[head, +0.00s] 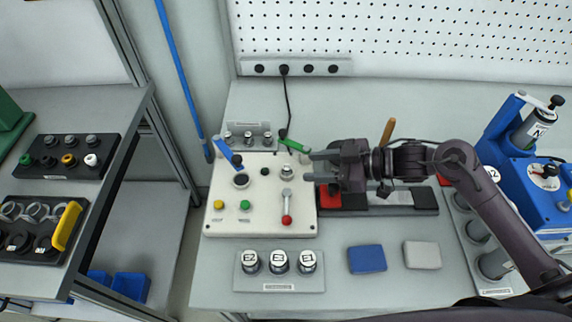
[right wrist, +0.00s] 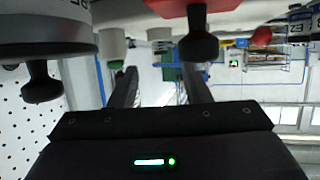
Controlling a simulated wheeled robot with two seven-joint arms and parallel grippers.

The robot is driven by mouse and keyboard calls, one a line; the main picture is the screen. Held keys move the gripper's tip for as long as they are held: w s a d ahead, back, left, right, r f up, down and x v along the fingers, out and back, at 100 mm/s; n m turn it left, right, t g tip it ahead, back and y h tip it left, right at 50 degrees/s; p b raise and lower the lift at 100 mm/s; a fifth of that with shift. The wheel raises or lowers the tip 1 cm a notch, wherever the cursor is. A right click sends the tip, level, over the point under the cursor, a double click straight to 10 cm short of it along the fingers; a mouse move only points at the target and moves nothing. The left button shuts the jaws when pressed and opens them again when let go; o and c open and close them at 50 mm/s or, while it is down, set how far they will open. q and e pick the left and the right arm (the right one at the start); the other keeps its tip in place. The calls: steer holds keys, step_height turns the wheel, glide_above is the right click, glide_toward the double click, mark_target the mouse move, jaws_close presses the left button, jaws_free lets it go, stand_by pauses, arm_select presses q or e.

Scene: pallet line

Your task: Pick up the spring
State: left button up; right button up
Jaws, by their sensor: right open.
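I cannot make out a spring for certain in either view. My right gripper (head: 310,166) reaches in from the right, above the panel's right edge. Its two fingers point left and stand apart, with nothing between them. In the right wrist view the same gripper (right wrist: 161,85) shows a clear gap between its fingers. My left gripper is not in view.
Labelled canisters stand in a grey holder (head: 278,285) in front. A blue pad (head: 367,259) and a grey pad (head: 422,255) lie to its right. A blue machine (head: 530,190) stands at the right. Black trays (head: 70,156) of parts sit on the left shelf.

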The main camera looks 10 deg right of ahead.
mark_target(291, 168)
steer(key=p+x, duration=0.1)
steer(key=x, duration=0.4)
steer(key=shift+a+f, duration=0.2)
jaws_close()
